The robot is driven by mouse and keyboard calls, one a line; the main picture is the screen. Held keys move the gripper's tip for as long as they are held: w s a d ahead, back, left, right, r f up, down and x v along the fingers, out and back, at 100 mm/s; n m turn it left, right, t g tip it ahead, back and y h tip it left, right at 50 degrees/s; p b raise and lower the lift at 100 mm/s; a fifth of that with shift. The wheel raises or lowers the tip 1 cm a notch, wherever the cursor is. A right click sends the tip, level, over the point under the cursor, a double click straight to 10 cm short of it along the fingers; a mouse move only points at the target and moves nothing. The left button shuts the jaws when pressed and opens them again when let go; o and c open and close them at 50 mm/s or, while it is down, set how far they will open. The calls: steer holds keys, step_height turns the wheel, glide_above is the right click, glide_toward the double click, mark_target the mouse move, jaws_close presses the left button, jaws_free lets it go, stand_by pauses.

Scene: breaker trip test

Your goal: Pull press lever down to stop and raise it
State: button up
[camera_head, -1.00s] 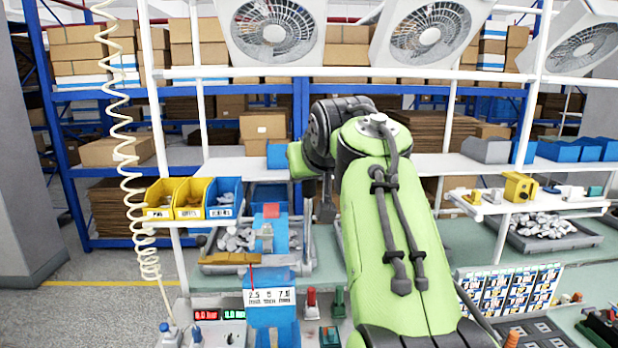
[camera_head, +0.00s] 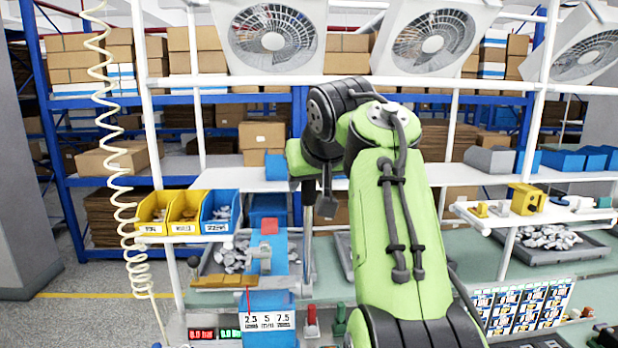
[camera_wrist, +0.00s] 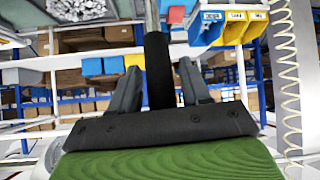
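The blue press (camera_head: 270,303) stands left of my arm in the head view, with a red block on top and a scale marked 2.5, 5 and 7.5. Its lever (camera_head: 308,245) is a silver rod standing nearly upright on the press's right side. In the wrist view the lever's black handle (camera_wrist: 158,75) runs between my two fingers. My gripper (camera_wrist: 158,88) is open around the handle, with narrow gaps visible on both sides. In the head view my gripper (camera_head: 318,195) is at the upper end of the lever, partly hidden by my wrist.
Yellow and blue bins (camera_head: 185,210) stand left behind the press. A grey tray of metal parts (camera_head: 232,255) lies behind it. Red and green handles (camera_head: 312,322) stand to its right. A picture board (camera_head: 522,307) is at the right. A coiled hose (camera_head: 125,190) hangs at left.

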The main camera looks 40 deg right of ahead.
steer(key=shift+o, duration=0.4)
steer(key=shift+r, duration=0.1)
steer(key=shift+s+a+r, duration=0.1)
steer(key=shift+s+r, duration=0.1)
steer(key=shift+s, duration=0.05)
steer(key=v, duration=1.1)
steer(key=shift+a, duration=0.1)
